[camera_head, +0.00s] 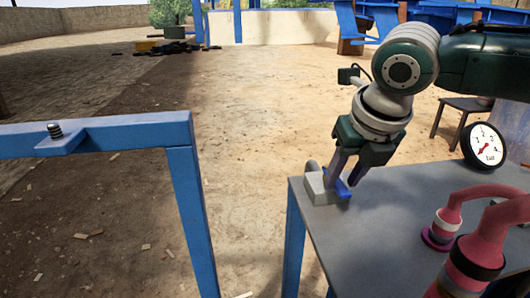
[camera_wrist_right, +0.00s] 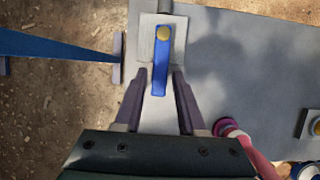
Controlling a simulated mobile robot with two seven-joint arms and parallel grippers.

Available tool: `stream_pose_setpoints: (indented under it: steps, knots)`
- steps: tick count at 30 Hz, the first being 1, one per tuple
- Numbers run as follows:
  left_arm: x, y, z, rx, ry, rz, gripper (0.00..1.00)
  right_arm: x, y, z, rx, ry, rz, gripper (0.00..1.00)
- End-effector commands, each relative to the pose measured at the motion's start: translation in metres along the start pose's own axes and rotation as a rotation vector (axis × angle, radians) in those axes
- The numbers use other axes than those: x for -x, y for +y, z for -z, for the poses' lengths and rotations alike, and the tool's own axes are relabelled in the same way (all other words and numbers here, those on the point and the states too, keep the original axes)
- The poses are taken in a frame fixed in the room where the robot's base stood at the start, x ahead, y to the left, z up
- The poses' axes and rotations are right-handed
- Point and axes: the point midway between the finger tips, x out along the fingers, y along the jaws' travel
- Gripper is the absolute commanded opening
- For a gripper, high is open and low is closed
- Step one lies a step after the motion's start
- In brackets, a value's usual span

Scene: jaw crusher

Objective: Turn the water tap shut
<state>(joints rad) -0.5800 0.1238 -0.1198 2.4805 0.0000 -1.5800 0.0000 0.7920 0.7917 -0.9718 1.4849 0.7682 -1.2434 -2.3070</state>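The water tap has a blue lever handle (camera_wrist_right: 160,72) with a brass-coloured round cap, set on a pale grey block (camera_wrist_right: 175,48). My right gripper (camera_head: 346,172) points down at the tap. In the wrist view my right gripper (camera_wrist_right: 160,78) is open, with one finger on each side of the lever and a visible gap on both sides. My left gripper is not in view.
The grey table (camera_head: 385,225) carries a round dial gauge (camera_head: 483,146) and pink-red pipe fittings (camera_head: 470,262) at the right. A blue frame (camera_head: 187,205) with a bolt stands left, with open ground between it and the table. A small dark stool (camera_head: 465,107) stands behind.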

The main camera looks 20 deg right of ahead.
Motion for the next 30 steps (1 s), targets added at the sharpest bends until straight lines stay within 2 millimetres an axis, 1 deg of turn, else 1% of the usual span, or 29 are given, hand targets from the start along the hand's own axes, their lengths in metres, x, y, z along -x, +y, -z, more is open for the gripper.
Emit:
stream_pose_setpoints:
  steps: [1,9,10,30]
  knots:
    - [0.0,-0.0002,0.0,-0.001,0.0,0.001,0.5,0.0,-0.0001,0.0001,0.0,0.0,0.0,0.33]
    - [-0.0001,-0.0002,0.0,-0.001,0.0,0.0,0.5,0.0,-0.0001,0.0002,0.0,0.0,0.0,0.02]
    - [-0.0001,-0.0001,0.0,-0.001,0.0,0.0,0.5,0.0,-0.0001,0.0002,0.0,0.0,0.0,0.0]
    - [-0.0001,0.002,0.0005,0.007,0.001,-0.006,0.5,0.0,-0.0002,0.0002,-0.001,0.001,0.0,0.0]
